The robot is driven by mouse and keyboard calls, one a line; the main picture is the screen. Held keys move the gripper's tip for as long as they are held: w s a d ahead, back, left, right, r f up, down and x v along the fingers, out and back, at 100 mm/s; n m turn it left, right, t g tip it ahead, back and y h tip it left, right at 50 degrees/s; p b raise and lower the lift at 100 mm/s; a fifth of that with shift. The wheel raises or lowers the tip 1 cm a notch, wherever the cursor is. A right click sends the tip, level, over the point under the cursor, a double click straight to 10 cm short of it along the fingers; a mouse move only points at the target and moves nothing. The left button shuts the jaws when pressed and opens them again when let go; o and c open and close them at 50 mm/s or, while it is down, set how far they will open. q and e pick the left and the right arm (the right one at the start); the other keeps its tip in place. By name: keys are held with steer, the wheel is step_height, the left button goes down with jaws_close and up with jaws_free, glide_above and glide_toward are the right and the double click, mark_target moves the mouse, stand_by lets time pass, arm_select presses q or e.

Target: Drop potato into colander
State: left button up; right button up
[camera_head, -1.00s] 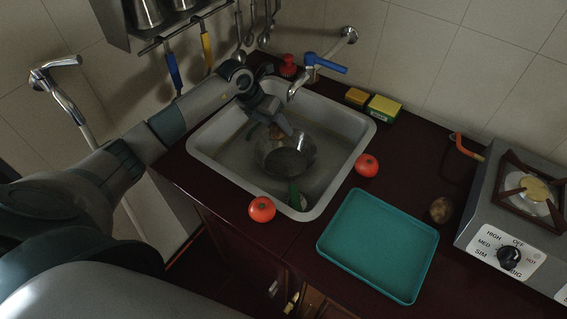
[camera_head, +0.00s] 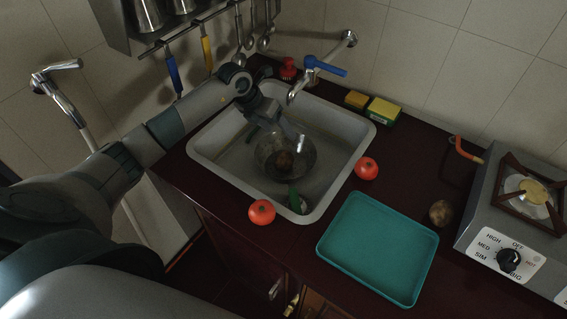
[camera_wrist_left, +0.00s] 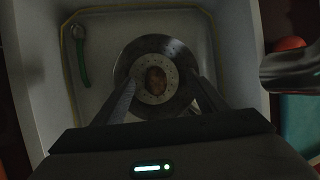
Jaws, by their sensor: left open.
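A brown potato (camera_head: 285,161) lies inside the round metal colander (camera_head: 304,167), near its middle. The colander stands in the sink (camera_head: 222,162). The wrist view also shows the potato (camera_wrist_left: 156,81) on the colander's perforated bottom (camera_wrist_left: 131,70). My left gripper (camera_head: 283,137) is open and empty over the colander, with the potato apart from its fingers. In the wrist view the fingers (camera_wrist_left: 161,80) spread to either side of the potato. A second brown potato (camera_head: 441,212) lies on the counter between the tray and the stove. My right gripper is in neither view.
A chrome faucet with a blue handle (camera_head: 322,66) reaches over the sink's back edge. A green-handled utensil (camera_head: 293,197) lies in the sink. Red tomatoes (camera_head: 261,211) (camera_head: 366,168) flank the sink. A teal tray (camera_head: 380,246) and a stove (camera_head: 508,237) stand right.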

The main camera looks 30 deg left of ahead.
arm_select(q)
steer(key=p+v, duration=0.8)
steer(key=v, duration=0.8)
steer(key=shift+s+r, duration=0.15)
steer(key=shift+r, duration=0.2)
